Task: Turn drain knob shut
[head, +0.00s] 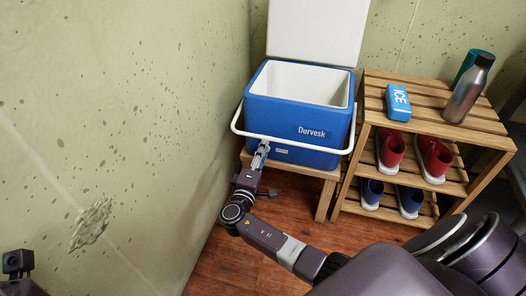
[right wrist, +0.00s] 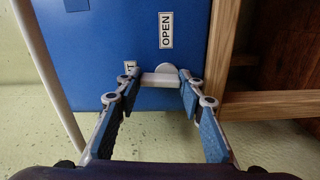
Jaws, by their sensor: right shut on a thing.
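The blue cooler (head: 290,112) stands with its white lid raised and its inside empty as far as I can see. My right gripper (head: 262,150) reaches its lower front left. In the right wrist view, the pale grey drain knob (right wrist: 160,80) sits on the blue wall (right wrist: 100,40), between the fingertips of my right gripper (right wrist: 157,84), which are shut on it. A label reading OPEN (right wrist: 166,30) is beside the knob. A second label (right wrist: 130,69) is mostly hidden by a finger. A dark part of my left arm (head: 18,264) shows at the lower left; its fingers are not clear.
The white cooler handle (head: 238,124) hangs across the front. A wooden shelf (head: 425,125) at the right holds a blue ICE pack (head: 398,102), a steel bottle (head: 468,92) and shoes. The concrete wall (head: 130,120) is close on the left.

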